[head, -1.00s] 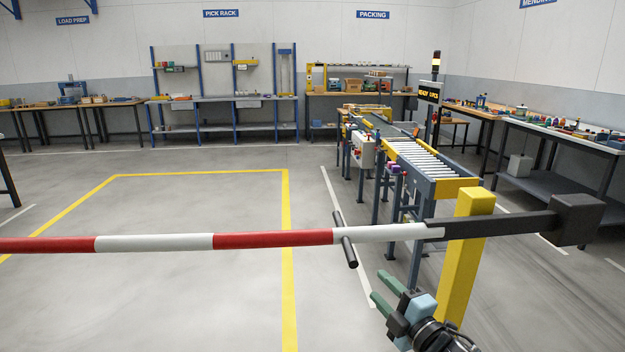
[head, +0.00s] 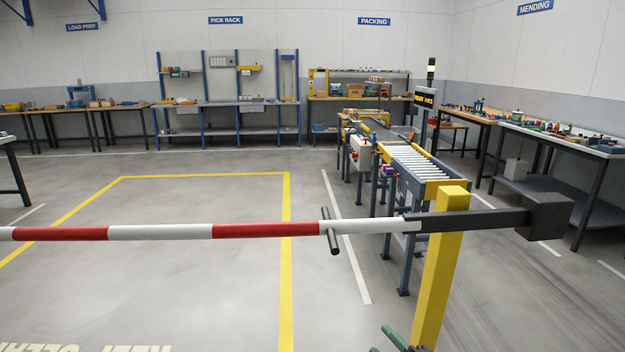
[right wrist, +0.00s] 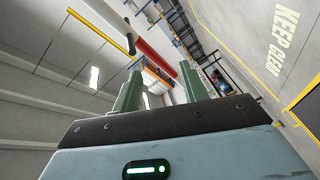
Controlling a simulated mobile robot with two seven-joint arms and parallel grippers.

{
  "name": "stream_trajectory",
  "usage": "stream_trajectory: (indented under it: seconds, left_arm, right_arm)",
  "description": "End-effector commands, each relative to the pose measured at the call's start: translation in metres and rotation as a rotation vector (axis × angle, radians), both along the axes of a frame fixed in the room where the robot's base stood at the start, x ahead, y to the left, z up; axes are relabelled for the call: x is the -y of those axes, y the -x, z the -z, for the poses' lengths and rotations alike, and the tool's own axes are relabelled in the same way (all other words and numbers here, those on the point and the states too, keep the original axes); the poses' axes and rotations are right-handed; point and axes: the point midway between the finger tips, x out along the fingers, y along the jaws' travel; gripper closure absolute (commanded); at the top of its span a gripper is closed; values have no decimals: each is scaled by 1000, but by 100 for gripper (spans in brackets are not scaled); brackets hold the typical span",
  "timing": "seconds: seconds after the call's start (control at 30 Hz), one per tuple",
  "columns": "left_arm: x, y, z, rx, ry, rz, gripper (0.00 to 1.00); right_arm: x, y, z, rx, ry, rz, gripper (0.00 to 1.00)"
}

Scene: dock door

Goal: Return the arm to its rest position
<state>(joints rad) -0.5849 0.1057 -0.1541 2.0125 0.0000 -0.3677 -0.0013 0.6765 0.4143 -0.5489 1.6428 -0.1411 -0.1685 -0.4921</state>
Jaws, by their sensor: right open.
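My right gripper (head: 388,338) shows only at the bottom edge of the head view, where its green fingertips are in sight and the rest is cut off. In the right wrist view its two green fingers (right wrist: 158,75) stand apart with nothing held between them. It is below the barrier pole and left of the yellow post's foot in the head view, and I see no contact with either. My left gripper is not in view.
A red and white barrier pole (head: 265,230) with a black cross handle (head: 330,231) lies level across the front, by a yellow post (head: 438,265). A roller conveyor (head: 412,162) stands behind. Benches line the walls. The yellow-outlined floor area (head: 200,210) is clear.

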Motion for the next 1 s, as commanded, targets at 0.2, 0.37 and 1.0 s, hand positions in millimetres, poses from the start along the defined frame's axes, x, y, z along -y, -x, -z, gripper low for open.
stream_trajectory:
  seconds: [0.2,0.37,1.0]
  left_arm:
    - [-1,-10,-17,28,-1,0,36]
    - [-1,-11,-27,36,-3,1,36]
    - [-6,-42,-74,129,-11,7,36]
  right_arm:
    - [-1,67,53,-214,-188,62,57]
    - [3,124,88,-378,-330,136,57]
    - [46,378,159,-911,-782,584,57]
